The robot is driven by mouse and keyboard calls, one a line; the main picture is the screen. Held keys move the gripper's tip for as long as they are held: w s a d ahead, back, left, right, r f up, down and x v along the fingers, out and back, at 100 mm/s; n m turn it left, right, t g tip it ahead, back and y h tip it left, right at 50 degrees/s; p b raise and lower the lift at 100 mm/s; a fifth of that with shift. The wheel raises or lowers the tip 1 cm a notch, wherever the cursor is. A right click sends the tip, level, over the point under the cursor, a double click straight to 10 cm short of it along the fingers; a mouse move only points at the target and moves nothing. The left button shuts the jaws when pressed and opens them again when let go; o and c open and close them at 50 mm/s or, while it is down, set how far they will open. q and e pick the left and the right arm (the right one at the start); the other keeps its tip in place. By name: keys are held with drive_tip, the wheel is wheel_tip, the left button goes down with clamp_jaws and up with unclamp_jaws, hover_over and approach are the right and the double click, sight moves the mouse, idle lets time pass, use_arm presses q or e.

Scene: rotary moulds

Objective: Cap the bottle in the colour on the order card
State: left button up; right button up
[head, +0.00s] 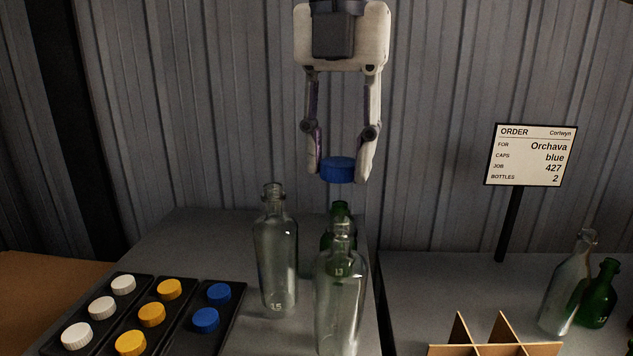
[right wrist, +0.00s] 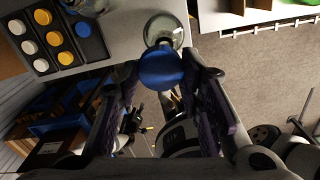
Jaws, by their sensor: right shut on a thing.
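My right gripper (head: 341,177) is shut on a blue cap (head: 338,169), held level in the air above the bottles. In the right wrist view the cap (right wrist: 161,69) sits between the fingers, with a clear glass rim or bottle (right wrist: 167,31) partly behind it. A clear bottle (head: 277,255) stands uncapped at the left. Another clear bottle (head: 340,295) stands nearer, below the cap, and partly hides a green bottle (head: 340,212). My left gripper is not in view.
Black racks at the front left hold white caps (head: 102,307), yellow caps (head: 151,314) and two blue caps (head: 206,320). On the right table are a wooden divider crate (head: 490,349), a clear bottle (head: 567,290) and a green bottle (head: 599,297). A gap separates the two tables.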

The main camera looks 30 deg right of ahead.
sight(341, 220)
drive_tip(key=shift+d, duration=0.2)
drive_tip(key=shift+s+f, duration=0.1)
drive_tip(key=shift+f, duration=2.15)
drive_tip(key=shift+f, duration=0.3)
drive_tip(key=shift+f, duration=0.3)
drive_tip(key=shift+f, duration=0.2)
drive_tip(key=o, duration=1.4)
